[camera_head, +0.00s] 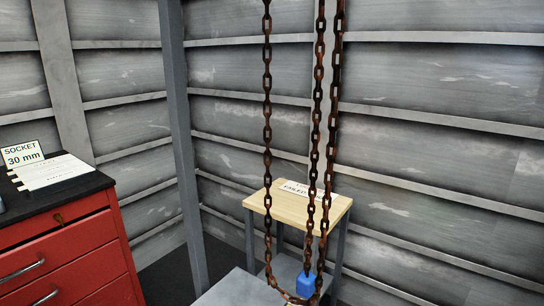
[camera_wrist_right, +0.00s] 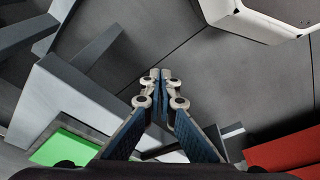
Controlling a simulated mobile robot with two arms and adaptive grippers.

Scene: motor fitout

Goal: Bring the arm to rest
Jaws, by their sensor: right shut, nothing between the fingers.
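My right gripper (camera_wrist_right: 161,76) shows in the right wrist view. Its two fingers are together at the tips with nothing between them, above a dark grey floor. The head view shows no part of either arm, and my left gripper is in neither view.
In the head view, rusty chains (camera_head: 267,100) hang in front of a small wooden-topped table (camera_head: 290,208). A blue object (camera_head: 305,285) is at their lower end. A red drawer cabinet (camera_head: 70,258) stands at left, with a "SOCKET 30 mm" sign (camera_head: 23,153) on top. Corrugated walls stand behind.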

